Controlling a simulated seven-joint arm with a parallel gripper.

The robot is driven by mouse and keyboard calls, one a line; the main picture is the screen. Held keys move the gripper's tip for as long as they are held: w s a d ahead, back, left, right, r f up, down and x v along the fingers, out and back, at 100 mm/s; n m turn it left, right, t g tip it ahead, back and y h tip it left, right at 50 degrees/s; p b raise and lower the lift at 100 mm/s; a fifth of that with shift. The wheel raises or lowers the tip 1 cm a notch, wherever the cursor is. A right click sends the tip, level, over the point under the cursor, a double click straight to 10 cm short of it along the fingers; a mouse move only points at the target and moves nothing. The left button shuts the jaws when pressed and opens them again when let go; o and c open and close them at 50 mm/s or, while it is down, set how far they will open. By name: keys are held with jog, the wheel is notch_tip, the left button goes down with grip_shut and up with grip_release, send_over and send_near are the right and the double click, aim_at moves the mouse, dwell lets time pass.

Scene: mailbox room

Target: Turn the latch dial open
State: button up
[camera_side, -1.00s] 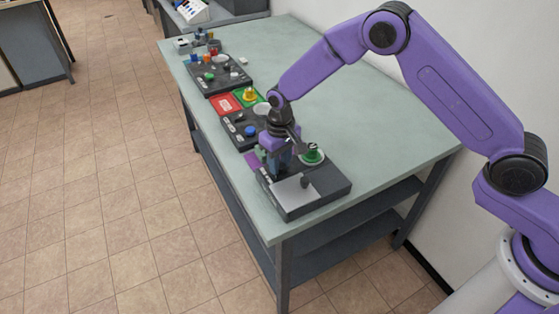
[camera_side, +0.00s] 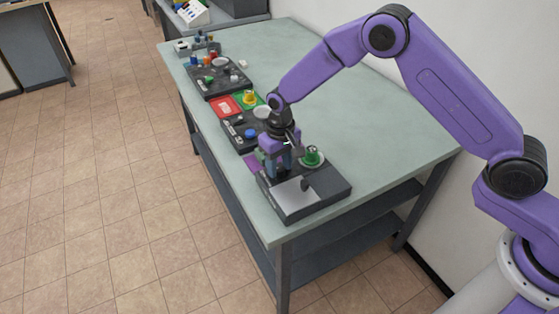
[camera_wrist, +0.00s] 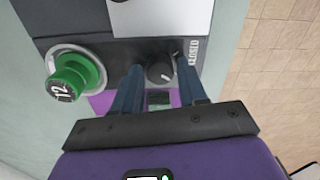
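The latch dial (camera_wrist: 160,72) is a small dark round knob with a white pointer mark. It sits on a dark panel, and a white CLOSED label (camera_wrist: 193,55) is printed to its right in the wrist view. My gripper (camera_wrist: 158,63) is open, with its two blue fingers on either side of the dial. I cannot tell whether either finger touches it. In the side view my gripper (camera_side: 282,170) points down at the left part of the nearest dark box (camera_side: 328,181) and hides the dial there.
A green knob (camera_side: 312,156) marked 12 stands beside the dial; it shows at left in the wrist view (camera_wrist: 72,78). The box has a silver plate (camera_side: 292,200) with a dark handle. More panels with knobs and trays line the table (camera_side: 350,120); its right half is clear.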

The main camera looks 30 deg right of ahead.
aim_at(281, 167)
notch_tip(281, 167, up, 18)
jog(key=shift+d+f, duration=0.2)
jog(key=shift+f, duration=0.05)
dwell(0.3)
dwell(0.3)
jog(key=s+d+r+n, duration=0.2)
jog(key=s+d+n, duration=0.1)
jog(key=s, duration=0.6)
jog(key=s+d+r+n, duration=0.2)
jog(key=s+d, duration=0.1)
jog(key=s, duration=0.6)
jog(key=s+d+f+n, duration=0.1)
jog(key=s+d+n, duration=0.2)
jog(key=s+d, duration=0.3)
jog(key=s+d+f+n, duration=0.1)
jog(key=s+d+n, duration=0.1)
jog(key=s+d, duration=0.4)
jog(key=s, duration=0.5)
jog(key=shift+s+d+n, duration=0.4)
